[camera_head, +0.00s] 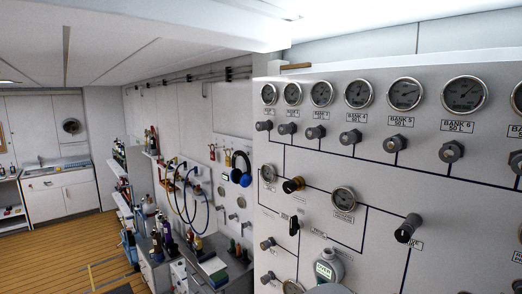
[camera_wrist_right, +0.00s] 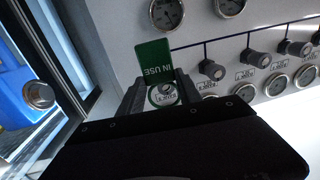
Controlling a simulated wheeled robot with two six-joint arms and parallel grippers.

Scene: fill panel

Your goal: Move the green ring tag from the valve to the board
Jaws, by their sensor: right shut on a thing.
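The green ring tag (camera_wrist_right: 154,62), lettered "IN USE", shows in the right wrist view. Its ring end (camera_wrist_right: 163,94) sits between the fingers of my right gripper (camera_wrist_right: 161,96), which is shut on it. Pale surface with dark lettering shows in the ring. I cannot tell whether the ring is around a valve or clear of it. Valve knobs (camera_wrist_right: 257,59) stand on the panel to the right of the tag. In the head view neither gripper can be made out. On the far wall, small red and yellow tags (camera_head: 228,157) hang in a row, perhaps on the board.
The grey gauge panel (camera_head: 330,160) fills the right, with protruding knobs and a black handle (camera_head: 408,228). Blue headphones (camera_head: 240,168) and looped hoses (camera_head: 187,195) hang on the wall. A cluttered bench (camera_head: 235,268) stands below. Wooden floor (camera_head: 65,250) lies open at left.

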